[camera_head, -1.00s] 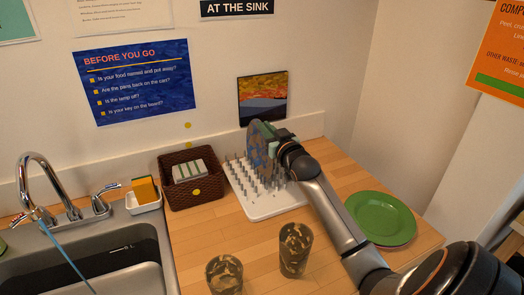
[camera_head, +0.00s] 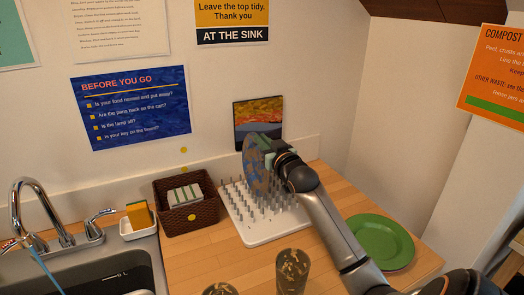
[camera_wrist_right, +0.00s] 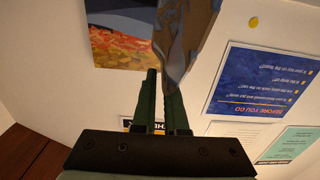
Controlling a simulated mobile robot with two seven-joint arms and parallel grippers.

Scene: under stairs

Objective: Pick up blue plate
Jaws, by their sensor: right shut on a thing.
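The blue plate (camera_head: 255,168), mottled with brown, stands upright and nearly edge-on over the white peg rack (camera_head: 250,236) in the head view. My right gripper (camera_head: 267,148) has its green fingers shut on the plate's upper right part. In the right wrist view the plate (camera_wrist_right: 184,38) extends beyond the fingertips (camera_wrist_right: 164,78). The pegs and the viewing angle make it hard to tell whether the plate's lower edge is clear of the rack. My left gripper is not in view.
A green plate (camera_head: 381,240) lies on the wooden counter at right. Two patterned cups, one of them here (camera_head: 293,270), stand in front. A brown basket (camera_head: 187,217), a sponge holder (camera_head: 138,228) and the sink (camera_head: 105,270) are at left. The wall is close behind the rack.

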